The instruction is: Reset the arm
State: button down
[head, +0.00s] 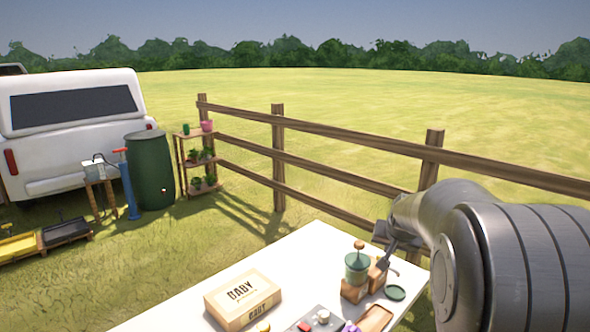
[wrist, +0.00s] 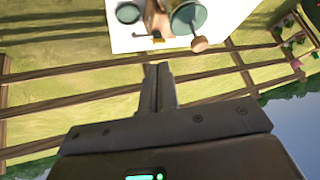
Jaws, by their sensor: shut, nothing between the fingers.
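My arm (head: 500,250) is large in the right of the head view and bends over the table's right side. My gripper (wrist: 158,68) points toward the top of the wrist view, with its fingers together and nothing between them. In the head view its dark end shows only partly, near the green grinder (head: 357,266). The grinder also shows at the top of the wrist view (wrist: 187,17), beyond the fingertips and apart from them.
The white table (head: 290,256) holds a cardboard box (head: 243,298), a green lid (head: 395,293) and small items at its front. A wooden fence (head: 278,150) runs behind. A green barrel (head: 150,170), a plant shelf (head: 197,165) and a white vehicle (head: 75,130) stand left.

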jog(key=s+a+r+n+y, duration=0.1)
jog(key=s+a+r, duration=0.25)
jog(key=s, duration=0.55)
jog(key=s+a+r+n, duration=0.15)
jog(key=s+a, duration=0.25)
jog(key=s, duration=0.6)
jog(key=s+a+f+n, duration=0.1)
jog(key=s, duration=0.7)
jog(key=s+a+g, duration=0.1)
jog(key=s, duration=0.7)
jog(key=shift+a+f+n+g, duration=0.3)
jog(key=shift+f+n, duration=0.05)
